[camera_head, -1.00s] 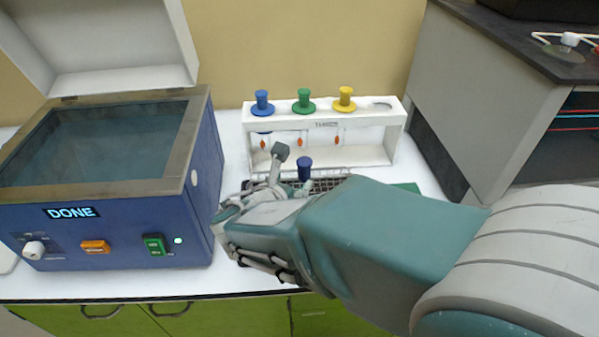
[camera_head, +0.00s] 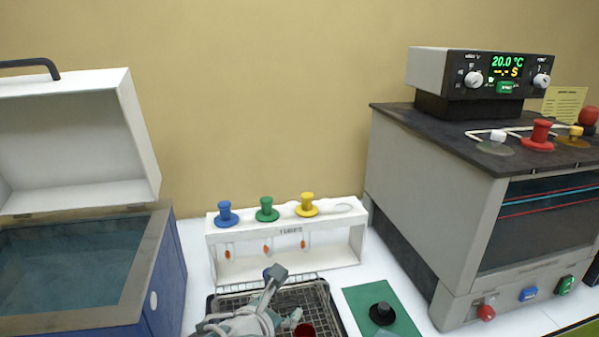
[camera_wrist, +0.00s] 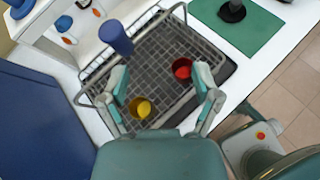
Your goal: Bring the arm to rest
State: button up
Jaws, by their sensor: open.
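My gripper (camera_wrist: 160,82) is open in the wrist view, its two teal fingers spread above a wire basket (camera_wrist: 165,30). Nothing is held between the fingertips. A red cup (camera_wrist: 182,69) sits beside the right finger, and a yellow cup (camera_wrist: 140,108) lies lower between the fingers. A blue cylinder (camera_wrist: 115,38) stands beyond the left finger. In the head view my gripper (camera_head: 262,302) is at the bottom, over the basket (camera_head: 318,290), and hides part of it.
A white stand (camera_head: 345,246) with blue, green and yellow knobs is behind the basket. The blue bath (camera_head: 165,290), lid raised, is on the left. A green mat (camera_head: 360,296) with a black object (camera_head: 382,313) is to the right, before a grey cabinet (camera_head: 430,210).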

jog(key=s+d+m+g, duration=0.2)
jog(key=d+m+g, duration=0.1)
jog(key=d+m, duration=0.45)
jog(key=s+d+m+g, duration=0.3)
jog(key=d+m, duration=0.3)
jog(key=d, duration=0.3)
jog(key=s+d+r+m+y, duration=0.2)
jog(key=s+m, duration=0.6)
jog(key=m, duration=0.8)
jog(key=shift+s+d+y, duration=0.25)
jog(key=shift+d+y, duration=0.8)
jog(key=shift+y, duration=0.05)
